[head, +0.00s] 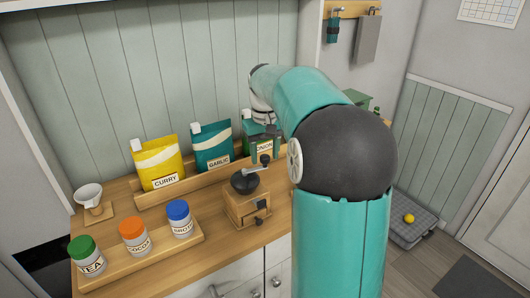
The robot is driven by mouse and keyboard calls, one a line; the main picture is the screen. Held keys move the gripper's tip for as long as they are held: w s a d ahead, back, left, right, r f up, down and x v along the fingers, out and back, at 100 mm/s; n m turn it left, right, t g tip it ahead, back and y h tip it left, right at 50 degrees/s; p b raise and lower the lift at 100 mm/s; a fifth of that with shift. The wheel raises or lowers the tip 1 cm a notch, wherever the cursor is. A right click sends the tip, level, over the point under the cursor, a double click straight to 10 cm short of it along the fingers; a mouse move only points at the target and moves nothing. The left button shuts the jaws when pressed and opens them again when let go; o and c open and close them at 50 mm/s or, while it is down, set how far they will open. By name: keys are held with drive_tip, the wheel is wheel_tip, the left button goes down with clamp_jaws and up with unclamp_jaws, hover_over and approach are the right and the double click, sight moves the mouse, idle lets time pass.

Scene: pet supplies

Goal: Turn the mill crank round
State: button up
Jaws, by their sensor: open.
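The mill (247,205) is a wooden box with a small front drawer and a dark domed top, standing upright on the wooden counter. Its crank (255,170) reaches from the top toward the back right and ends in a dark upright knob (264,159). My gripper (266,142) points down just above and behind the knob, in front of the green onion pouch. It is small and dark here and partly blends with the pouch. It is open; I cannot tell whether a finger touches the knob.
Curry (159,161), garlic (212,147) and onion (264,148) pouches stand in a wooden rack behind the mill. Lidded jars (133,237) stand on a wooden tray (190,243) at front left. A white scoop-like cup (89,195) sits at far left.

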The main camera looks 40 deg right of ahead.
clamp_jaws()
drive_tip(key=shift+s+m, duration=0.1)
drive_tip(key=shift+m, duration=0.2)
drive_tip(key=s+a+m, duration=0.4)
drive_tip(key=a+m, duration=0.1)
drive_tip(key=m, duration=0.8)
drive_tip(key=shift+s+a, duration=0.15)
drive_tip(key=shift+s, duration=0.05)
idle(0.3)
drive_tip(key=shift+m, duration=0.3)
